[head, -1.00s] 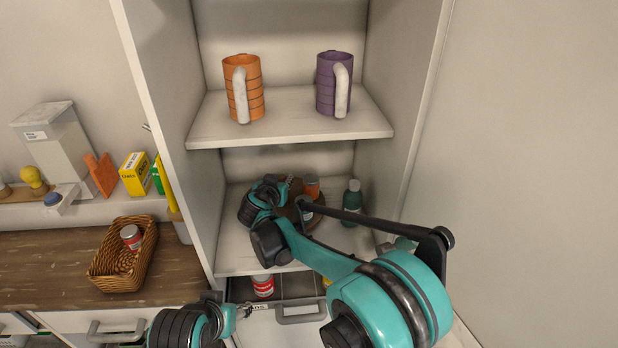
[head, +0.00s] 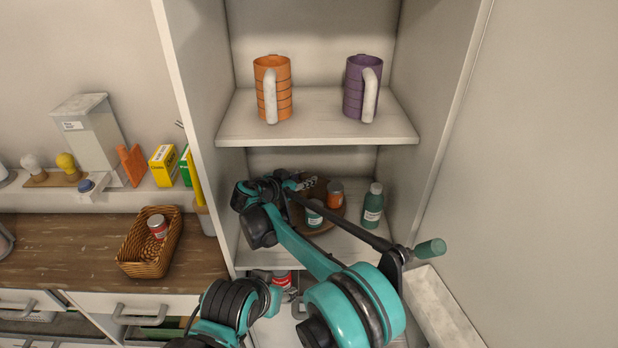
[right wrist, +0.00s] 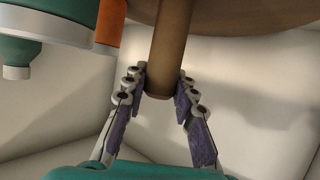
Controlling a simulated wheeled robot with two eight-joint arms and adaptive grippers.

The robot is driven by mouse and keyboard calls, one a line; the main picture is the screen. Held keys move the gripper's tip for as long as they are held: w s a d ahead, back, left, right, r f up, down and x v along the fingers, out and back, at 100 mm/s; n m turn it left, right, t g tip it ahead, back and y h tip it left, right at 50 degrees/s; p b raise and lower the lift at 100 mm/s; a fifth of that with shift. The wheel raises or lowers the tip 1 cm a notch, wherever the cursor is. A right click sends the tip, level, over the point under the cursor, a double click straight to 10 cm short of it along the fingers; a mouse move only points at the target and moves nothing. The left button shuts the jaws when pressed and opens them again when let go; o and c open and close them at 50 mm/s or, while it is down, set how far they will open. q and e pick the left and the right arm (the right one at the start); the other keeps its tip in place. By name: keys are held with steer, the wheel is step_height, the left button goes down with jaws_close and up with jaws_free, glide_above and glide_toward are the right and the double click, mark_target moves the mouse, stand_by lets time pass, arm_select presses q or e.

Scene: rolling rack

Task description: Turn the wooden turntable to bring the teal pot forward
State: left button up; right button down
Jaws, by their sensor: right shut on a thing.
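The wooden turntable (head: 327,222) is on the lower shelf, partly behind my right arm. The teal pot (head: 314,214) stands on its front left part, with an orange pot (head: 335,193) behind it to the right. My right gripper (head: 308,184) reaches in over the turntable's left side. In the right wrist view, which looks upside down, the right gripper (right wrist: 163,88) is shut on the turntable's wooden peg (right wrist: 170,45), one finger on each side. My left gripper (head: 286,292) is low near the drawer, mostly hidden; its jaws are unclear.
A green bottle (head: 373,205) stands on the shelf just right of the turntable. An orange mug (head: 272,88) and a purple mug (head: 361,86) stand on the upper shelf (head: 318,128). A wicker basket (head: 142,268) sits on the counter to the left.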

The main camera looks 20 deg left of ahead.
steer(key=shift+f, duration=0.1)
stand_by(0.5)
steer(key=c, duration=1.2)
jaws_free()
